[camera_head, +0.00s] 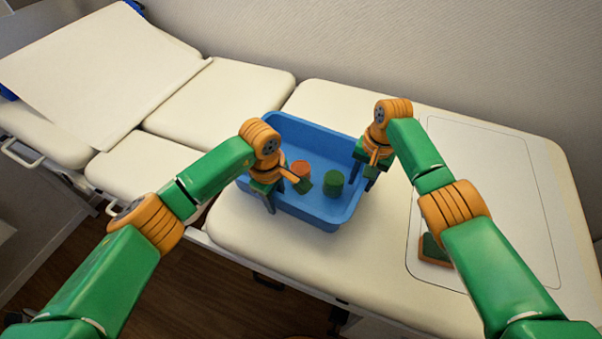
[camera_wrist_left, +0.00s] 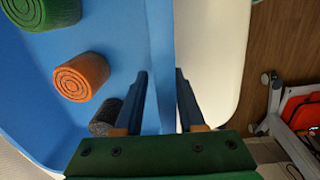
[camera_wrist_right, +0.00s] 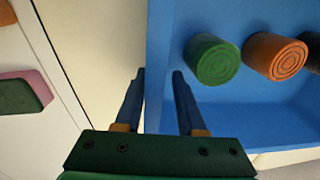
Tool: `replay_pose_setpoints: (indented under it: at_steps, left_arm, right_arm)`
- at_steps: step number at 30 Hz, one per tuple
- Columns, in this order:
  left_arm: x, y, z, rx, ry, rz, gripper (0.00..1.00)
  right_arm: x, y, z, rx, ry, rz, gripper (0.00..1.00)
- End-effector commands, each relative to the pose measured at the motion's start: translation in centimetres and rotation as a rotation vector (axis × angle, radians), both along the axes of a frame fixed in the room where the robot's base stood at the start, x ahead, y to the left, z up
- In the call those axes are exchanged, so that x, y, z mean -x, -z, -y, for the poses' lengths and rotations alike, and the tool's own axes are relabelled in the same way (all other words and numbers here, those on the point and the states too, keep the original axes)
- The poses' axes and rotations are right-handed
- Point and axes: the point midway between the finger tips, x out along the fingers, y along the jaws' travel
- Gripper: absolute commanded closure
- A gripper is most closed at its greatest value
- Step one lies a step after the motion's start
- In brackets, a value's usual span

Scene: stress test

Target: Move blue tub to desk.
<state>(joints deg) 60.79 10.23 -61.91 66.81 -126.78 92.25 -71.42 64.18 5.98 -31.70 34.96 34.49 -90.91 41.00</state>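The blue tub (camera_head: 315,140) stands on a cream padded table. Inside it are an orange cylinder (camera_head: 301,170) and a green cylinder (camera_head: 333,183); a dark cylinder (camera_wrist_left: 104,118) also shows in the left wrist view. My left gripper (camera_head: 268,200) is open at the tub's left side, its fingers either side of the tub wall (camera_wrist_left: 161,60). My right gripper (camera_head: 362,180) is open at the right side, its fingers either side of the wall there (camera_wrist_right: 155,60). Whether any finger touches the wall cannot be told. I cannot make out a separate desk.
A thin outlined panel (camera_head: 500,190) lies on the table to the right, with a green and orange block (camera_head: 433,250) on it. More cream pads and a pale sheet (camera_head: 100,70) lie to the left. A wall stands behind; dark wooden floor lies in front.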

Motion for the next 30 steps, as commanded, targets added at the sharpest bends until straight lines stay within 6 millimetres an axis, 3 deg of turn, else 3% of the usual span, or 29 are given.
replay_pose_setpoints:
  at_steps: [2, 6, 30]
  left_arm:
    - [0.0, -0.02, -0.01, 0.0, 0.0, 0.0, 0.61]
    - [-0.01, -0.03, -0.01, 0.0, 0.0, 0.0, 0.99]
    - [-0.02, -0.06, -0.03, -0.001, 0.0, 0.0, 1.0]
  right_arm:
    - [0.0, -0.01, 0.0, 0.0, 0.0, 0.0, 0.61]
    - [-0.01, -0.03, 0.01, 0.0, 0.0, 0.0, 0.99]
    - [0.0, -0.06, 0.02, 0.0, 0.001, 0.0, 1.0]
